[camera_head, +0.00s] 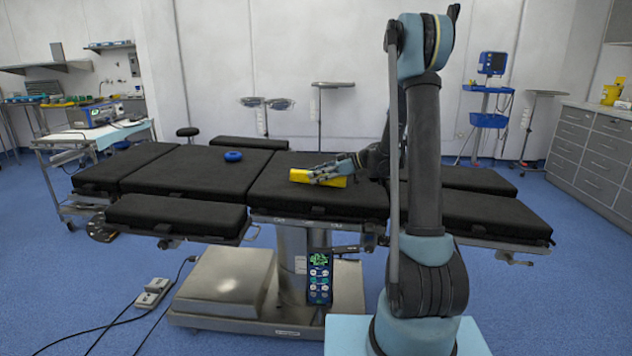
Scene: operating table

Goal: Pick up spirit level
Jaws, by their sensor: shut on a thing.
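The spirit level (302,176) is a yellow bar on the black padded top of the operating table (215,172), near the middle of the picture. My gripper (325,175) comes from the right and is shut on the spirit level, with its fingers over the bar's middle. The level's left end and part of its right end show on either side of the fingers. I cannot tell whether the level touches the pad or is slightly raised.
A blue ring-shaped object (233,156) lies on the pad to the left. A control handset (319,277) hangs at the table's front. A trolley (95,135) stands at left and drawers (585,145) at right. The pad around the level is mostly clear.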

